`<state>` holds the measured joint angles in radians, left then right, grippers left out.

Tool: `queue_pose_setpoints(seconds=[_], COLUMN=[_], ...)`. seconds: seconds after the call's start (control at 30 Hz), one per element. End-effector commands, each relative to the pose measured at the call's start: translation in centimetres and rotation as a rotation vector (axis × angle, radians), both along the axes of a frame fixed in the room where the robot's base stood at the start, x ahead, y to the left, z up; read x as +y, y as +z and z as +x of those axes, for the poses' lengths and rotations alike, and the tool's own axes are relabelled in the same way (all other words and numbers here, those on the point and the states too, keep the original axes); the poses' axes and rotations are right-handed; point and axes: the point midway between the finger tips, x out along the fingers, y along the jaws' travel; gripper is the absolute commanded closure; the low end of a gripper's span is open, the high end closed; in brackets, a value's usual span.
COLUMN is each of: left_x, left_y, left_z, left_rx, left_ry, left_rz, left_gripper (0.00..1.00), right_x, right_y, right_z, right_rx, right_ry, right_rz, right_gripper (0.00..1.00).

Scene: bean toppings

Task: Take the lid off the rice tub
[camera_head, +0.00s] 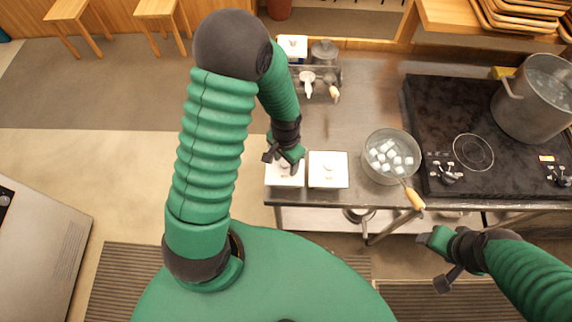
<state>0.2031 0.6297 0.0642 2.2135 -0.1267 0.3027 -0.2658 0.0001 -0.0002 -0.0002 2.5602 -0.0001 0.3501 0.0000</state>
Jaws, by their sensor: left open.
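Two square white tubs with lids stand side by side at the front left of the steel counter. The left tub (285,181) is partly hidden by my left gripper (282,157). The right tub (328,182) is in plain view, its lid on and a small knob on top. I cannot tell from their looks which one holds rice. My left gripper is open over the back part of the left tub, close to its lid knob; whether it touches is unclear. My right gripper (437,262) hangs in front of the counter, empty, its fingers apart.
A glass bowl (378,172) with white cubes and a wooden-handled ladle (414,198) stands right of the tubs. A stove (470,135) with a large pot (532,110) is farther right. Ladles and containers (323,52) sit at the back left. The counter's middle is clear.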

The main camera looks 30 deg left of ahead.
Motion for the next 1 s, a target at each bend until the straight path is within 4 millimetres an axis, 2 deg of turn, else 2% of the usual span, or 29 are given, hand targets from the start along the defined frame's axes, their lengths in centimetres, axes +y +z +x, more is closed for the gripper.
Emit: queue_pose_setpoints(seconds=[0.23,0.63,1.0], left_x=[0.01,-0.05,-0.05], left_y=[-0.31,-0.28,0.15], left_z=[-0.07,-0.01,-0.01], left_rx=[-0.003,-0.001,-0.003], left_ry=[0.0,0.0,0.0], left_rz=[0.001,0.001,0.0], left_gripper=[0.48,1.0,1.0], right_x=[0.01,0.01,0.01], right_y=[-0.02,-0.01,-0.05], right_z=[0.01,0.0,0.0], right_rx=[0.0,0.0,0.0], right_ry=[0.0,0.0,0.0], right_rz=[0.0,0.0,0.0], right_gripper=[0.4,0.4,0.4])
